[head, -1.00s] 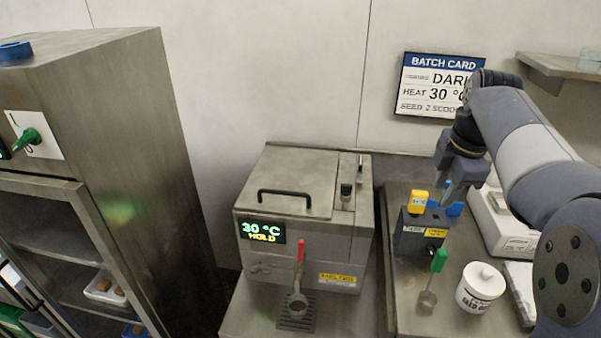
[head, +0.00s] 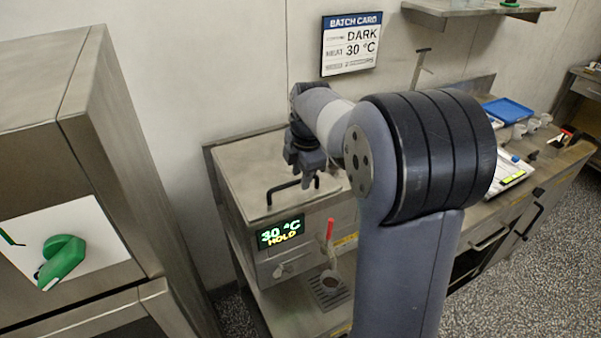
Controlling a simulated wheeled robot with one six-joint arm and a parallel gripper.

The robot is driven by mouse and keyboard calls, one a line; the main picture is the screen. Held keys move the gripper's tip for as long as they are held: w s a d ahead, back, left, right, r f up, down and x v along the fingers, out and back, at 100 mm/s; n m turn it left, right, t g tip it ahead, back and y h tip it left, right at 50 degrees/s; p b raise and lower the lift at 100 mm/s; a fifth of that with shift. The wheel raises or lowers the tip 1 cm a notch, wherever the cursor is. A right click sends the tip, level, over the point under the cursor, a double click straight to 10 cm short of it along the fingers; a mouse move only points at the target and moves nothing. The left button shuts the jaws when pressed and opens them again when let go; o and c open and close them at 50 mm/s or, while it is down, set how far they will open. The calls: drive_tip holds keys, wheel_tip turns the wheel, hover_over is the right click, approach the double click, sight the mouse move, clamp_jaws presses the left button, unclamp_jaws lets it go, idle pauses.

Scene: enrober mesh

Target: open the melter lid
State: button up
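The melter (head: 262,220) is a steel box with a lit display (head: 280,233) reading 30 °C HOLD. Its flat lid (head: 245,165) is down, with a black bar handle (head: 284,192) near the front edge. My gripper (head: 312,182) points down over the lid, close to the right end of the handle. I cannot tell whether it touches the handle, and its fingers are too small and dark to show their opening. My arm hides the right part of the melter top.
A red tap lever (head: 330,229) stands on the melter front, above a drip tray (head: 333,292). A steel cabinet (head: 150,235) with a green knob (head: 62,260) stands close at the left. The batch card (head: 350,44) hangs behind. My arm hides much of the right bench.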

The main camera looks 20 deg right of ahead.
drive_tip(key=shift+a+f, duration=0.25)
drive_tip(key=shift+a, duration=0.1)
drive_tip(key=shift+d, duration=0.1)
clamp_jaws()
idle(0.3)
